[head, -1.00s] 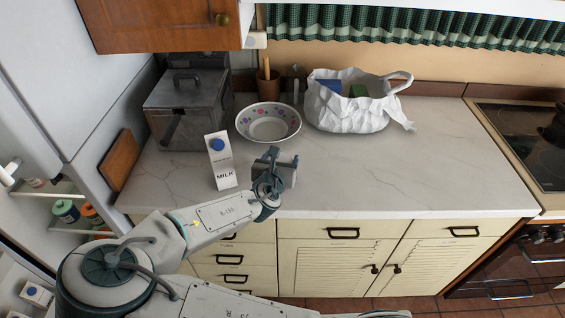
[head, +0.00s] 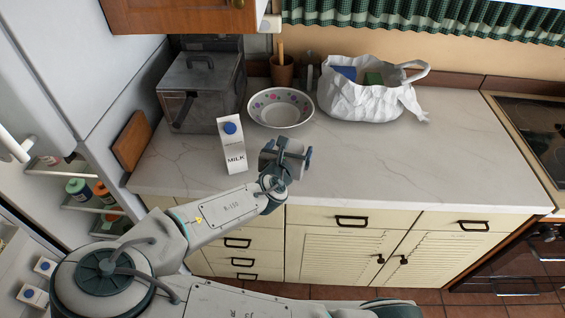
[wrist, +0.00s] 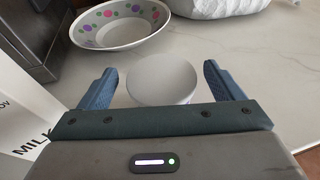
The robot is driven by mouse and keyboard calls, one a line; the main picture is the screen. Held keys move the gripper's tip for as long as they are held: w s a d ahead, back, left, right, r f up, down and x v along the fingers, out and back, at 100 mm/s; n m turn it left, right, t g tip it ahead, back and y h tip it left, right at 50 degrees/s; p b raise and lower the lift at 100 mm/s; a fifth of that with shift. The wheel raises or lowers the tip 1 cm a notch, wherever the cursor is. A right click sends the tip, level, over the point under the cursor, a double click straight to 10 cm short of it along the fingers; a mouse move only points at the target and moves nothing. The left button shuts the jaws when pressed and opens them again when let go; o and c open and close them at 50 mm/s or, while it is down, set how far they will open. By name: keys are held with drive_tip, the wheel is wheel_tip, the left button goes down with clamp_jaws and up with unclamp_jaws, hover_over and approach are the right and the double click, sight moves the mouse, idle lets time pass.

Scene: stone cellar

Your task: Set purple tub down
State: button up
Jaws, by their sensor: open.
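In the wrist view a round pale lid or top (wrist: 162,78) sits between my fingers; it looks like the tub's top, and I see no purple on it. The tub appears to stand upright on the counter (head: 420,170). My gripper (head: 296,150) is open above the front part of the counter, just right of the milk carton (head: 232,148). In the wrist view its two blue fingers (wrist: 161,70) are on either side of the round top, with gaps visible at both sides. The tub's lower part is hidden by my gripper, and I cannot pick it out clearly in the head view.
A flower-patterned bowl (head: 281,108) stands behind my gripper. A grey metal box (head: 203,95) is at the back left and a white bag (head: 370,100) at the back. The counter to the right is clear, up to the stove (head: 540,125).

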drive_tip(key=v, duration=0.9)
